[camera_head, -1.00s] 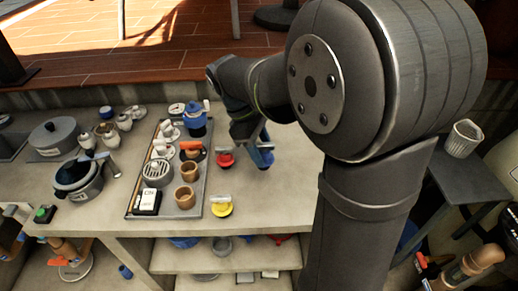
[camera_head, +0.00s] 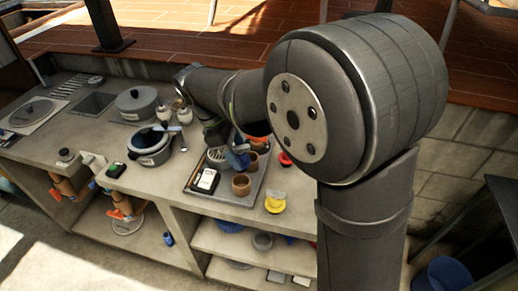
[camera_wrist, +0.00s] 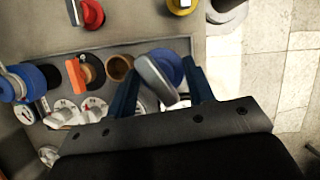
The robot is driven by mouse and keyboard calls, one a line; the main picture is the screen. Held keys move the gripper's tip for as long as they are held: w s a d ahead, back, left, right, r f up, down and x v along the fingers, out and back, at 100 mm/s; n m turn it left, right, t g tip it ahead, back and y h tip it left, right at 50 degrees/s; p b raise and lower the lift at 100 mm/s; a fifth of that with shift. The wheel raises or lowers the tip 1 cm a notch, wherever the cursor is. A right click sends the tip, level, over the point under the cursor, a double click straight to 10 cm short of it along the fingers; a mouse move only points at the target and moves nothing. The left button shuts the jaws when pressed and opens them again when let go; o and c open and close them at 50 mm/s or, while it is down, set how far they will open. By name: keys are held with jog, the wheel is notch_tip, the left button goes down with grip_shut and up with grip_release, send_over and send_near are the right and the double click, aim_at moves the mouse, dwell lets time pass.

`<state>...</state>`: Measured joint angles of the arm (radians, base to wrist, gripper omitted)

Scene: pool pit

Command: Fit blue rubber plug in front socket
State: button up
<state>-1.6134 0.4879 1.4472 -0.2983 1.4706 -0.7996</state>
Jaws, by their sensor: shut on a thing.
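The blue rubber plug (camera_wrist: 170,62) is a blue disc with a grey handle (camera_wrist: 152,80). In the wrist view my gripper (camera_wrist: 162,88) has its two blue fingers on either side of the handle and is shut on it. In the head view the plug (camera_head: 238,158) and my gripper (camera_head: 230,147) show small, apparently above the tray, near the brown cups. The disc is partly hidden by the handle. I cannot tell which thing is the front socket.
The grey tray (camera_head: 222,208) holds brown cups (camera_head: 240,185), a white box (camera_head: 205,181) and other small items. A red plug (camera_head: 285,158) and a yellow plug (camera_head: 275,204) lie right of it. A grey pot (camera_head: 150,147) stands left. Shelves are below the counter.

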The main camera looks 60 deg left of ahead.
jog(key=shift+s+f, duration=0.1)
jog(key=shift+f, duration=1.8)
jog(key=shift+f, duration=0.35)
jog(key=shift+f, duration=1.45)
jog(key=shift+f, duration=0.3)
jog(key=o, duration=1.2)
jog(key=shift+r, duration=2.55)
